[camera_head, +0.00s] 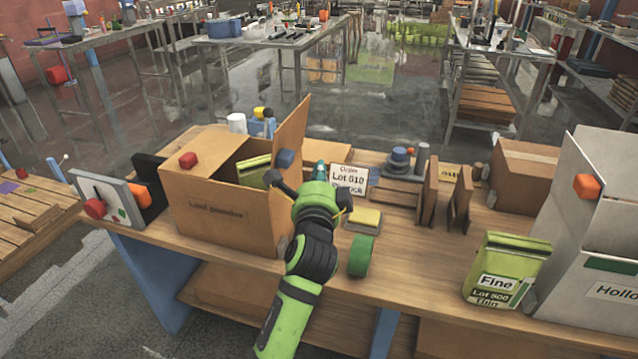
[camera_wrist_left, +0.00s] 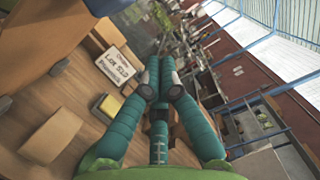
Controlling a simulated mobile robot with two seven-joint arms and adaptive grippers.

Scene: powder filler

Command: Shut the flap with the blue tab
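A cardboard box (camera_head: 222,215) stands on the bench at left in the head view. Its flap with the blue tab (camera_head: 285,158) stands raised and tilted at the right side of the opening. The other flap, with a red tab (camera_head: 188,160), lies over the left part of the box. A green bag (camera_head: 253,171) shows inside. My left gripper (camera_head: 320,172) is just right of the raised flap; touching or apart cannot be told. In the wrist view its teal fingers (camera_wrist_left: 160,65) come together at the tips with nothing between them. My right gripper is not in view.
A lot sign (camera_head: 347,178), a yellow sponge block (camera_head: 367,219) and a green roll (camera_head: 361,256) are right of my gripper. A panel with a red knob (camera_head: 110,200) stands left of the box. A green bag (camera_head: 505,270) and white container (camera_head: 590,240) are at right.

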